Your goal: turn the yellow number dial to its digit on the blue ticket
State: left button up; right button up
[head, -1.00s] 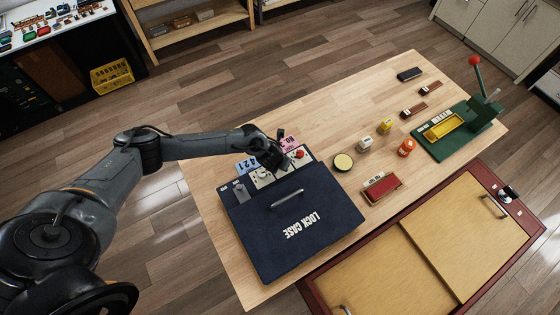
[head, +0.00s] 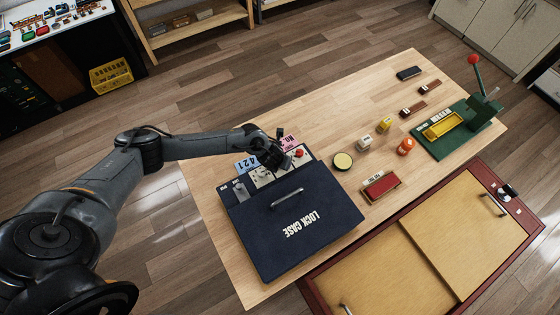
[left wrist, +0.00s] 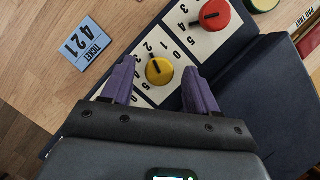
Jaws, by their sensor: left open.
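The yellow number dial (left wrist: 159,71) sits on a white plate with digits around it, and a dark mark crosses its top. In the left wrist view it lies between the two purple fingertips of my left gripper (left wrist: 157,66). The jaws are open, with a gap visible on each side of the dial. The blue ticket (left wrist: 87,43) lies flat on the table to the left and reads 421; it also shows in the head view (head: 246,164). In the head view my left gripper (head: 279,160) hides the yellow dial. My right gripper is not in view.
A red dial (left wrist: 214,14) stands close beside the yellow one. The dark blue lock case (head: 262,235) has a handle on top. A round yellow-topped tin (head: 343,161) and a red pad (head: 381,188) stand to the right.

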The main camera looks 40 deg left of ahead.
pick_arm(q)
jog(key=v, duration=1)
jog(key=shift+s+r+p, duration=0.2)
jog(key=shift+r+p, duration=0.15)
